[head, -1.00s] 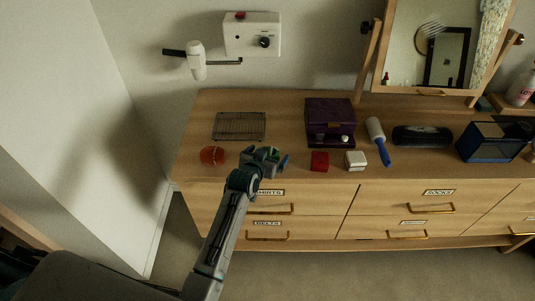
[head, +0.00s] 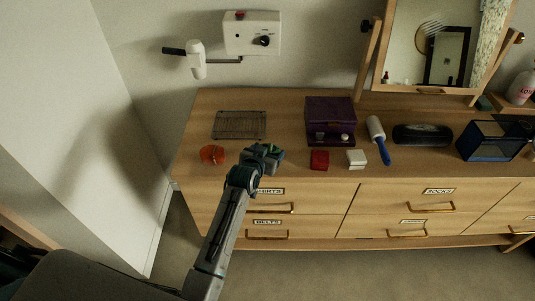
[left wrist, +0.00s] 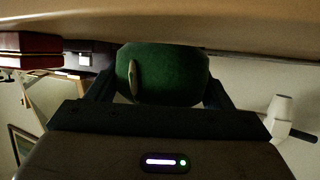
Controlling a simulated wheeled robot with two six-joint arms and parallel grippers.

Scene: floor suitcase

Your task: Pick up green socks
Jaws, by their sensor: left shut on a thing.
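The green socks (left wrist: 165,75) show as a rounded dark green bundle with a small pale tag in the left wrist view. They sit between the two fingers of my left gripper (left wrist: 160,88), which is shut on them. In the head view my left gripper (head: 262,156) is over the front left part of the dresser top, and the socks are mostly hidden by it. I cannot tell from the head view whether the socks touch the wood. My right gripper is not in view.
On the wooden dresser (head: 290,115) an orange-red round item (head: 212,154) lies left of my gripper, and a wire rack (head: 239,125) lies behind.

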